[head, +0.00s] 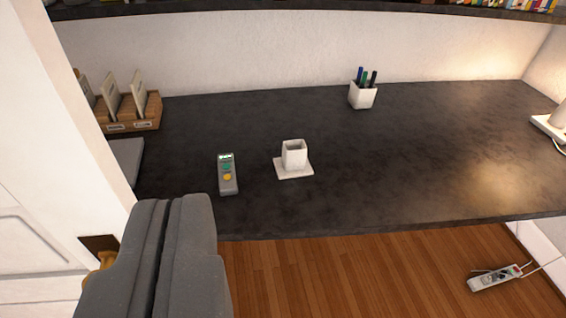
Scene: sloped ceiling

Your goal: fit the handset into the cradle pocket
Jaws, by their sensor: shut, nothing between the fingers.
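The handset (228,178) is grey with a small display, green and yellow-orange buttons, and lies on the dark desk left of centre. The cradle (294,160) is a white square pocket, open at the top, standing on a flat white base to the right of the handset. The pocket looks empty, though its bottom is hidden. My gripper (170,200) is grey, shut and empty at the lower left. In the picture it is below and to the left of the handset, apart from it.
A wooden file holder (133,112) stands at the back left, with a grey flat item (126,158) near it. A white pen cup (362,95) stands at the back. The desk's right half (430,150) is mostly clear. A power strip (495,278) lies on the floor.

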